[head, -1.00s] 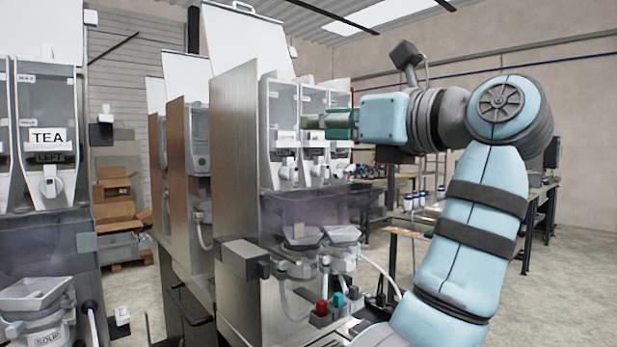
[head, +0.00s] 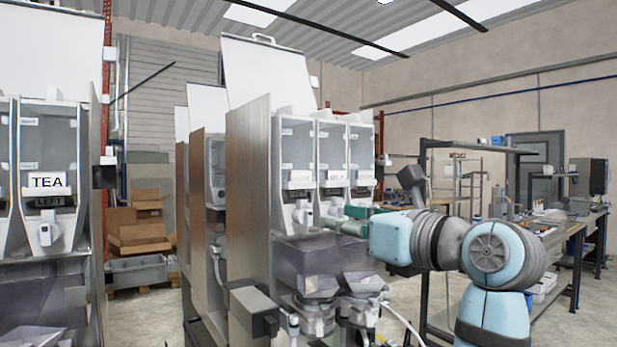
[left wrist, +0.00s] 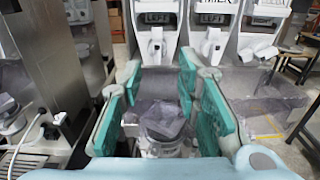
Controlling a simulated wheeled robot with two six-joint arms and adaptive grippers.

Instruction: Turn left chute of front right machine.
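The front right machine (head: 248,190) has three clear canisters side by side, each with a white chute below. Its left chute (head: 300,215) hangs under the left canister in the head view. The left wrist view shows a chute (left wrist: 156,48) straight ahead and another (left wrist: 213,46) to its right, under a label reading MILK. My left gripper (head: 338,218) is at chute height, right of the left chute. In the left wrist view its teal fingers (left wrist: 158,72) are spread and empty, with the chute ahead beyond the gap between the tips. My right gripper is not in view.
Funnel bowls (head: 316,284) sit below the chutes; one funnel (left wrist: 162,122) shows beneath my fingers. Another machine labelled TEA (head: 48,182) stands at left. A workbench (head: 560,232) is at the right.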

